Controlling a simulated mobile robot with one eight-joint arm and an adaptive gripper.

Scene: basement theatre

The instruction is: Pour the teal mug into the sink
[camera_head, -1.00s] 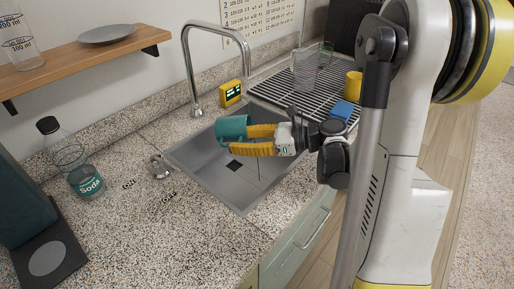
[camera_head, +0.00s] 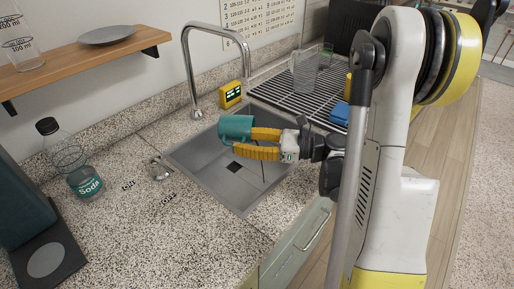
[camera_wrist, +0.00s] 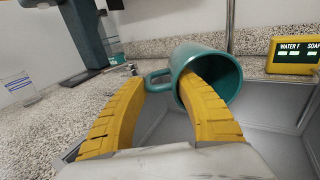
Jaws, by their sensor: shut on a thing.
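The teal mug (camera_head: 235,127) is held above the grey sink (camera_head: 205,171), tilted on its side. In the wrist view the mug (camera_wrist: 186,62) has its open mouth turned to the right and partly toward the camera, with its handle on the left. My gripper (camera_head: 254,142) is shut on the mug. One yellow finger reaches into the mouth and the other is by the handle side, as the wrist view of my gripper (camera_wrist: 160,88) shows. The mug's contents cannot be made out.
A chrome faucet (camera_head: 188,75) arches behind the sink. A yellow display box (camera_head: 230,95) stands at the sink's back edge. A drying rack (camera_head: 275,92) with a clear pitcher (camera_head: 305,70) and a blue sponge (camera_head: 340,113) is at right. A soda bottle (camera_head: 85,181) stands left on the counter.

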